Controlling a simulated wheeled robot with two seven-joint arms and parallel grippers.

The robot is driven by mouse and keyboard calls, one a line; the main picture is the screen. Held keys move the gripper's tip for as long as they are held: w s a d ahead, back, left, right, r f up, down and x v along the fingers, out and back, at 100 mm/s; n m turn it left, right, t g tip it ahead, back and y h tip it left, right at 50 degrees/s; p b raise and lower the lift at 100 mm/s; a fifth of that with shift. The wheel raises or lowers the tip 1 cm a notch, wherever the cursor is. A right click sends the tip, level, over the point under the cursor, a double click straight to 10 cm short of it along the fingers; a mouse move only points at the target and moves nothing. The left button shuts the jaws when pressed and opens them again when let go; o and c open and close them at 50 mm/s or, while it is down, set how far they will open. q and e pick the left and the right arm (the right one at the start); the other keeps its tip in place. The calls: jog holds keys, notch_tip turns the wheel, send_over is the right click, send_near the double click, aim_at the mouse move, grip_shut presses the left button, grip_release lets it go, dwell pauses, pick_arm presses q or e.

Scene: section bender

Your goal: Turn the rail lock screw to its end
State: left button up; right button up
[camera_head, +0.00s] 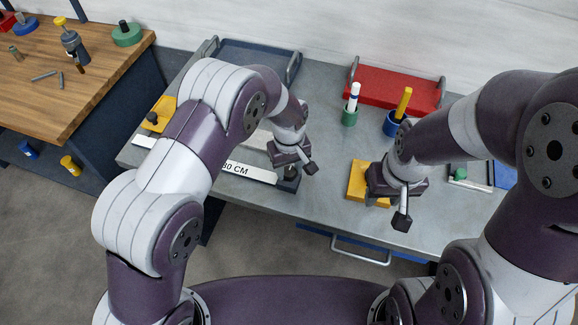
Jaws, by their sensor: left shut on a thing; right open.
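A white rail marked "30 CM" (250,172) lies on the grey workbench. A dark block (289,184) sits at its right end. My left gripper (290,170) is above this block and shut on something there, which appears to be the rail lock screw. The screw itself is hidden behind the gripper, so its turn cannot be seen. My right gripper (388,200) is open and empty, in front of a yellow block (356,182).
A red tray (395,88) and a dark blue tray (250,57) stand at the back. Between them and my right arm are a green holder (349,117) and a blue holder (391,126). A wooden table (75,85) with tools is at left.

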aim_at(289, 171)
pick_arm(q)
jog(key=shift+w+r, duration=0.15)
jog(key=shift+r, duration=0.05)
jog(key=o, duration=1.1)
jog(key=shift+c, duration=0.2)
jog(key=shift+f, duration=0.1)
notch_tip(289, 171, up, 13)
jog(key=b, duration=0.2)
jog(key=shift+f, duration=0.1)
